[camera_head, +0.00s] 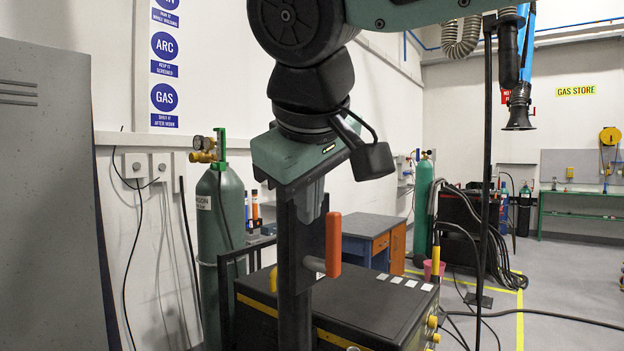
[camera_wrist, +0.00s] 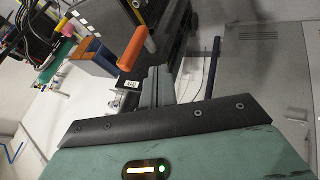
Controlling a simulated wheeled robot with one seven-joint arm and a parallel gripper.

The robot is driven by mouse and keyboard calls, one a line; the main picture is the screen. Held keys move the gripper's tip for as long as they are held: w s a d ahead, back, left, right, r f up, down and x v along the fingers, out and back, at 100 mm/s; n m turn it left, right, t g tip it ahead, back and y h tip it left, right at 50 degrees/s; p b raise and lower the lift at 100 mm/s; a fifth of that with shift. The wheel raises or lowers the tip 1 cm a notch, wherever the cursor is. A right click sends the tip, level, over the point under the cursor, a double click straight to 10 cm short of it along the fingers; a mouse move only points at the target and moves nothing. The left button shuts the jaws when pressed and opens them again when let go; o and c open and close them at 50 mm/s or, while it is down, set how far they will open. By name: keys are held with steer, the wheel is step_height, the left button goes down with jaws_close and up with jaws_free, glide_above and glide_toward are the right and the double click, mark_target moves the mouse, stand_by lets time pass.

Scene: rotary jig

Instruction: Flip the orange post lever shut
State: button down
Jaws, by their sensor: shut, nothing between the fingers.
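The orange lever (camera_head: 333,245) stands upright in the head view, on a short grey pivot at the side of a dark vertical post (camera_head: 292,275). It also shows in the wrist view (camera_wrist: 133,48), just beyond the fingers and to their left. My gripper (camera_head: 310,212) is shut and empty. It points down beside the top of the post, with its fingertips just above and left of the lever's upper end. In the wrist view the closed fingers (camera_wrist: 156,84) lie near the post; I cannot tell whether they touch it.
A black and yellow welding unit (camera_head: 365,305) stands behind the post. A green gas cylinder (camera_head: 220,215) is at the left, and a grey panel (camera_head: 45,200) fills the far left. Cables lie on the floor at the right.

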mark_target(326, 223)
steer(key=shift+w+d+f+p, duration=0.4)
steer(key=shift+w+f, duration=0.25)
steer(key=shift+w, duration=0.35)
steer(key=shift+w+d+f+p, duration=0.4)
steer(key=shift+w+f, duration=0.3)
steer(key=shift+w, duration=0.35)
steer(key=shift+w+d+f+p, duration=0.4)
steer(key=shift+w+f, duration=0.25)
steer(key=shift+w, duration=0.35)
